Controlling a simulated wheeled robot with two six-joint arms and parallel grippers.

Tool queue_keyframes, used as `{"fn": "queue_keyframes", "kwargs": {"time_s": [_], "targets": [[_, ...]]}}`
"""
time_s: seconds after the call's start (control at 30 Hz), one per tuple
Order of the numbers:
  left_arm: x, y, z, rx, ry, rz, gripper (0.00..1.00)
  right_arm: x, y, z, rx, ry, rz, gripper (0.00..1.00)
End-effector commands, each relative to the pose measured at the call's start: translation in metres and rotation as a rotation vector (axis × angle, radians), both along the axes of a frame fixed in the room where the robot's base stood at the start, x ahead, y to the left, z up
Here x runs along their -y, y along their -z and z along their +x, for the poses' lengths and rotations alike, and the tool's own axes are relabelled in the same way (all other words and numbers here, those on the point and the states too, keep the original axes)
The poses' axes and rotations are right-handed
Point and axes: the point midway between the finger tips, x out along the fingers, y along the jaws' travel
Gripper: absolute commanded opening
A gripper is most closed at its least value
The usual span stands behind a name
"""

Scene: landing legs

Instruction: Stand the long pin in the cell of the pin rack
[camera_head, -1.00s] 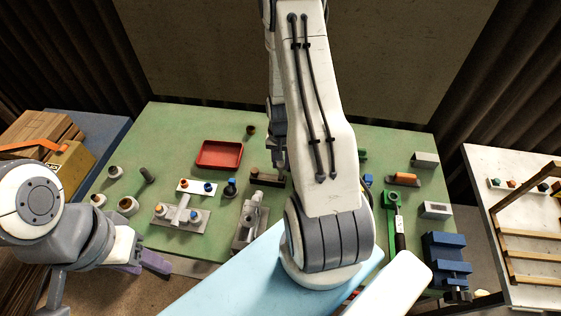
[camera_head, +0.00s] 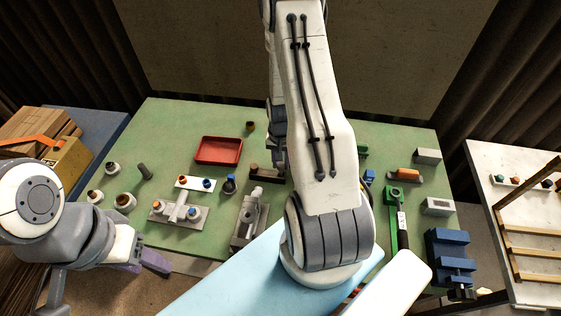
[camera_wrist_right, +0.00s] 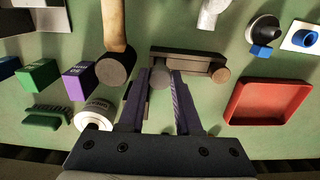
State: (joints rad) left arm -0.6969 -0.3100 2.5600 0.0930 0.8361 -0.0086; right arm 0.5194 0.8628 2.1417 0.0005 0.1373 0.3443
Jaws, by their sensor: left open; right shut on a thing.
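My right gripper (camera_wrist_right: 161,78) points down over the table with its two purple fingers shut on a grey round-ended pin, which I take as the long pin (camera_wrist_right: 160,76). I see the pin nearly end-on, so its length is hidden. Behind it lies a dark block with a brown round end, likely the pin rack (camera_wrist_right: 190,60); it also shows in the head view (camera_head: 268,174). The pin overlaps the block's left end in the wrist view; I cannot tell whether it is in a cell. My left gripper (camera_head: 145,263) is open and empty at the table's front left.
A red tray (camera_wrist_right: 265,102) lies right of the gripper in the wrist view. A wooden-handled tool with a dark end (camera_wrist_right: 115,62), a white can (camera_wrist_right: 95,113) and coloured blocks (camera_wrist_right: 78,82) crowd its left. A grey fixture (camera_head: 249,222) stands nearer me.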

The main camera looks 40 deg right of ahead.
Motion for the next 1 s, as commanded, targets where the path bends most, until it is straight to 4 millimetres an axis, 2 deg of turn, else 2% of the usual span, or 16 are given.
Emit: {"fn": "queue_keyframes", "kwargs": {"time_s": [0.1,0.13,0.2,0.23,0.57,0.67,0.77,1.0], "targets": [[0.0,0.003,0.0,0.0,0.0,0.0,0.5,0.0,0.004,0.0,0.001,0.0,-0.001,0.0],[0.0,0.003,0.0,0.0,0.0,0.0,0.5,0.0,0.004,0.0,0.001,0.0,-0.001,0.36],[0.0,0.002,0.0,0.0,0.0,0.0,0.5,0.0,0.003,0.0,0.001,0.0,-0.001,0.63],[0.0,0.002,0.0,0.0,0.0,0.0,0.5,0.0,0.003,0.0,0.001,0.0,-0.001,0.68],[0.0,0.003,0.0,-0.001,-0.006,0.0,0.5,0.0,0.003,0.0,0.0,0.0,0.0,0.68],[0.0,0.005,0.0,-0.001,-0.006,0.0,0.5,0.0,-0.004,0.001,0.003,0.0,-0.002,0.68],[0.0,0.009,0.0,-0.001,-0.007,0.0,0.5,0.001,-0.017,0.001,0.005,0.0,-0.003,0.68],[0.0,0.02,0.0,-0.001,-0.008,0.0,0.5,0.001,-0.061,0.001,0.006,0.0,-0.004,0.68]]}}
